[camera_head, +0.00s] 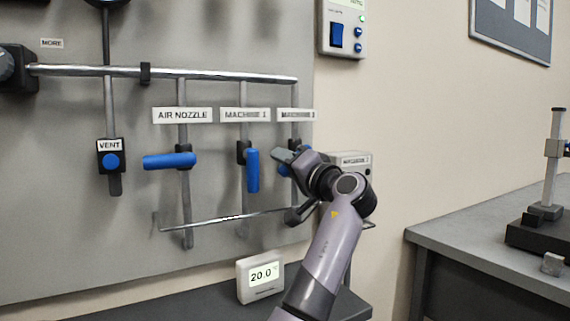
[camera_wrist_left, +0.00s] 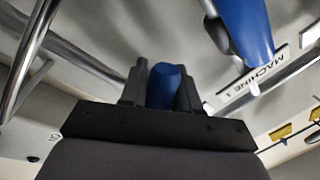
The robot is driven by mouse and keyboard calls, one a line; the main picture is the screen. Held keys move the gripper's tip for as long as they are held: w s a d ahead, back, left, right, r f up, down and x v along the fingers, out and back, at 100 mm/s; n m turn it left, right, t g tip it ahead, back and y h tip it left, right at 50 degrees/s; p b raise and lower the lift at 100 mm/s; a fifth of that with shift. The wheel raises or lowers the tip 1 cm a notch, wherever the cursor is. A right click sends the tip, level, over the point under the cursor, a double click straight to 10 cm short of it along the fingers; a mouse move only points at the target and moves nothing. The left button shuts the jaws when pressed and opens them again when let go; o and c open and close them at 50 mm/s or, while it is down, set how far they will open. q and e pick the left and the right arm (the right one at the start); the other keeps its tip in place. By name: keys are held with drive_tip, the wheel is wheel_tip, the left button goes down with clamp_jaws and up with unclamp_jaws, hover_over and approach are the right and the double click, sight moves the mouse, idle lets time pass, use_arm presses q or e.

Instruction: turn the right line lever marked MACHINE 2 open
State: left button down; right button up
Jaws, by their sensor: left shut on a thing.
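The right line's lever, under the label MACHINE 2 (camera_head: 296,115), is mostly hidden behind my left gripper (camera_head: 288,160) in the head view. Only small bits of its blue handle (camera_head: 284,170) show there, so I cannot tell its angle well. In the left wrist view the blue handle (camera_wrist_left: 165,88) stands between the two dark fingers of my left gripper (camera_wrist_left: 161,85), which are shut on it. My right gripper is in neither view.
Close on the left, the MACHINE 1 lever (camera_head: 253,170) hangs straight down. The AIR NOZZLE lever (camera_head: 169,161) points left, level. A VENT knob (camera_head: 110,161), lower rail (camera_head: 230,218) and 20.0 display (camera_head: 260,278) are nearby. A grey table (camera_head: 480,254) stands right.

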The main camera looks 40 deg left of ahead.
use_arm(q)
drive_tip(key=c, duration=0.9)
unclamp_jaws()
drive_tip(key=v, duration=0.7)
